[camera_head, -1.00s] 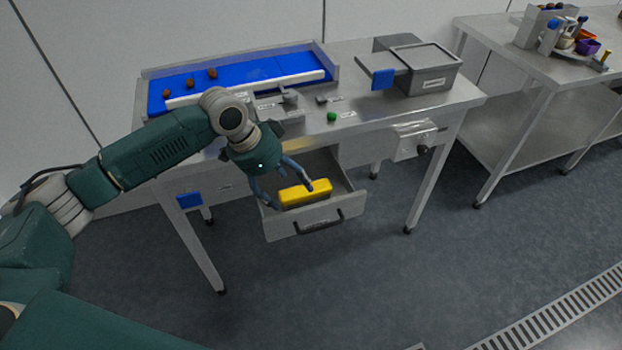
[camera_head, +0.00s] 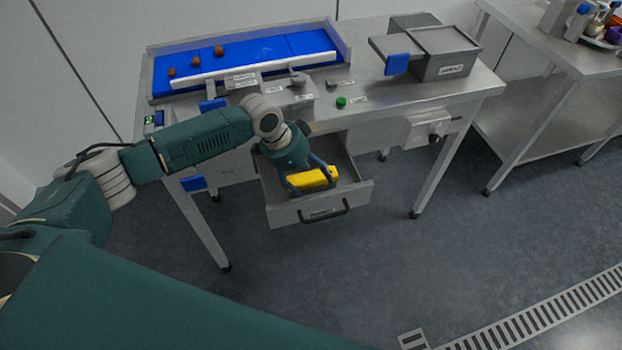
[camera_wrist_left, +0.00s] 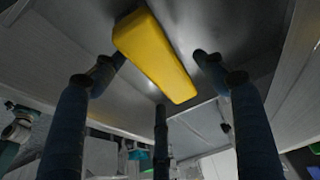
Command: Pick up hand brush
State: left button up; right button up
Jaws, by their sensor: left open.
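The hand brush appears as a yellow block (camera_head: 318,180) lying in the open drawer (camera_head: 354,194) under the steel table. My left gripper (camera_head: 309,181) reaches down into the drawer with its dark blue fingers around the yellow block. In the left wrist view the yellow block (camera_wrist_left: 158,58) lies between the spread fingers of the left gripper (camera_wrist_left: 158,76), with gaps visible beside it. The gripper is open and holds nothing. Any bristles are hidden. My right gripper is out of view.
The drawer front has a dark handle (camera_head: 324,213). Above it, the table (camera_head: 375,105) carries a blue conveyor (camera_head: 262,53) with several dates, a green button (camera_head: 341,102) and a grey box (camera_head: 447,62). A second steel table (camera_head: 553,62) stands at right. The floor before the drawer is clear.

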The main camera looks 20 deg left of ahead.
aim_at(312, 179)
pick_arm(q)
jog(key=shift+w+d+f, duration=0.1)
jog(key=shift+d+f, duration=0.1)
jog(key=shift+f, duration=0.3)
jog(key=shift+w+d+f, duration=0.1)
jog(key=shift+f, duration=0.25)
jog(key=shift+c, duration=0.5)
jog(key=c, duration=1.2)
jog(key=shift+r, duration=0.1)
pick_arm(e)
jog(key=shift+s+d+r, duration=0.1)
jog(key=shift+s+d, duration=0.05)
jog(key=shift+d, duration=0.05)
